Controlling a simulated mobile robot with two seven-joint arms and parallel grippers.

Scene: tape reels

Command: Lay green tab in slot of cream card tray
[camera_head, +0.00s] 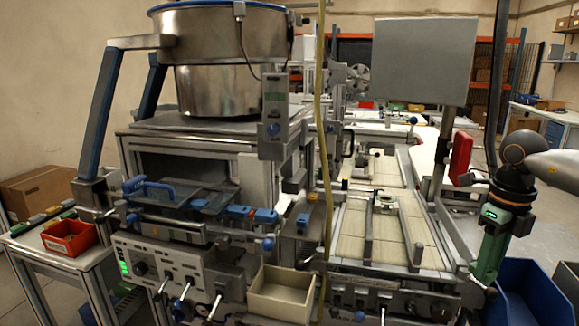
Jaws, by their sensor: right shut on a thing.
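My right gripper (496,226) hangs at the right, on the arm that comes in from the right edge. It is dark, with a small lit green display, and points down. It is shut on a long green piece (488,258), which looks like the green tab; where fingers end and tab begins is hard to see. The piece is upright, apart from the cream box. A cream open box (257,303) at the bottom middle looks like the cream card tray. Its inside looks empty, and I cannot make out a slot. My left gripper is not in view.
A blue bin (540,292) stands below and right of my right gripper. A conveyor with pale tracks (345,228) and rails lies between gripper and box. A steel bowl machine (215,90) fills the left. A red bin (70,238) sits on the left side table. A yellow hose (320,120) hangs centrally.

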